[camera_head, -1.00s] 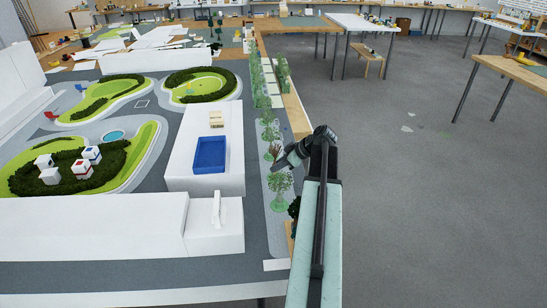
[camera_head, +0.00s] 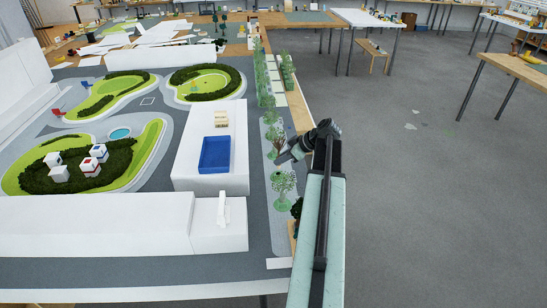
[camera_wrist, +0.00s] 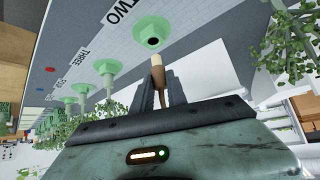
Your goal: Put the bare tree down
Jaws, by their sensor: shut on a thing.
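My gripper (camera_wrist: 160,97) is shut on the bare tree's brown trunk (camera_wrist: 162,85) in the wrist view. The trunk's pale end sticks out past the fingertips. A green holder (camera_wrist: 151,33) with a dark open hole lies just beyond that end, next to the word TWO; a small gap seems to separate them. The tree's branches are hidden behind the gripper body.
Another green holder (camera_wrist: 107,68) is next to the word THREE. A leafy green tree (camera_head: 282,184) stands close in front of my gripper, and more trees (camera_head: 271,118) stand farther along the strip. A white block with a blue top recess (camera_head: 215,154) is left of the strip.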

